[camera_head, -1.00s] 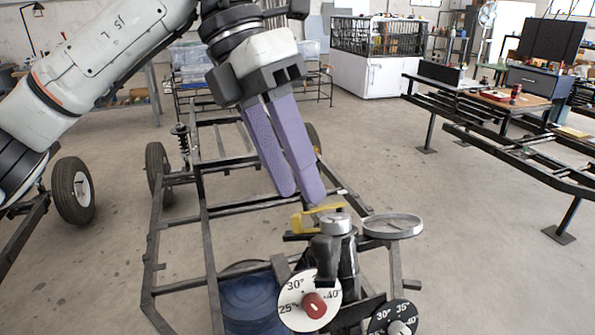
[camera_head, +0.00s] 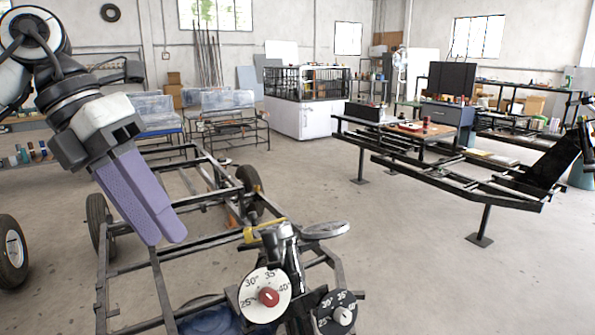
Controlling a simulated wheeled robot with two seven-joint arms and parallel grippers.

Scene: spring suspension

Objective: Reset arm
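My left gripper (camera_head: 162,240) hangs at the left of the head view, its two long purple fingers pointing down and to the right. The fingers overlap in this view, so I cannot tell the gap between them. No held object shows at the tips. The gripper is in front of the left side of the dark metal chassis frame (camera_head: 156,285) and appears apart from it. My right gripper is not in view. No spring can be made out clearly now; the arm and gripper cover part of the frame's left side.
A dial device with a white angle disc (camera_head: 254,285) and a black dial (camera_head: 325,322) stands at the frame's front. Wheels (camera_head: 12,250) stand at left. A second dark frame (camera_head: 440,172) stands at right. Open floor (camera_head: 400,270) lies between them.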

